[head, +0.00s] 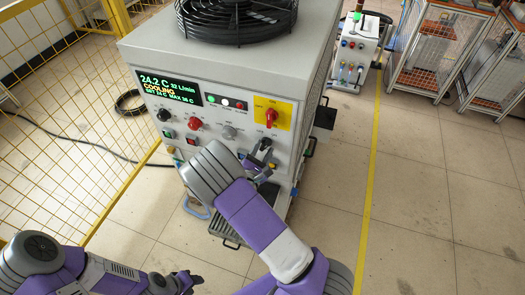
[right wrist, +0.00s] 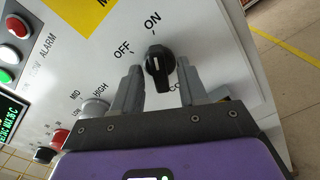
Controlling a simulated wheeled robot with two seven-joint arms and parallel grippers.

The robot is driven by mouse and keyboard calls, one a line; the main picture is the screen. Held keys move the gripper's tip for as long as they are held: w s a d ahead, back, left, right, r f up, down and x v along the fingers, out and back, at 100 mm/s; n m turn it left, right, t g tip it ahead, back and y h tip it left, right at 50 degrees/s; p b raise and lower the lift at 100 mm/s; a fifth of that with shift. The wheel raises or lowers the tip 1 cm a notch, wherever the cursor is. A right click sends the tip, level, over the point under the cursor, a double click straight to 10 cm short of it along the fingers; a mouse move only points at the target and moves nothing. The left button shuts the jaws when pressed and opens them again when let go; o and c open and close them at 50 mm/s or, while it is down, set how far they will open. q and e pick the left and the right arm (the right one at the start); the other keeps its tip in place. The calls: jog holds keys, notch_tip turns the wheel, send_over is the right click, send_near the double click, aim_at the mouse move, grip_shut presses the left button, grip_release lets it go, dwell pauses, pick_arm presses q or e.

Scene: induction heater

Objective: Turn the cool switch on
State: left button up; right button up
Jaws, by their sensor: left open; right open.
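The cool switch (right wrist: 160,68) is a black rotary knob on the white front panel, with OFF and ON labels above it in the right wrist view. Its white mark is at the upper end and points roughly toward ON. The lettering under it is partly hidden, with "CO" showing. My right gripper (right wrist: 158,72) is open, one finger on each side of the knob with visible gaps. My left gripper (head: 186,283) is open and empty at the bottom left, away from the panel.
The cabinet's display (head: 168,89) reads COOLING. A red switch on a yellow plate (head: 271,115) sits above my right gripper. A grey knob (right wrist: 95,108) is left of the cool switch.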

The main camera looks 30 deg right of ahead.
grip_shut()
jog(key=n+p, duration=0.2)
jog(key=p, duration=0.1)
jog(key=shift+r+n, duration=0.2)
jog(key=shift+n, duration=0.1)
jog(key=shift+f+n+p, duration=0.15)
jog(key=shift+n+p, duration=0.25)
jog(key=shift+n, duration=0.3)
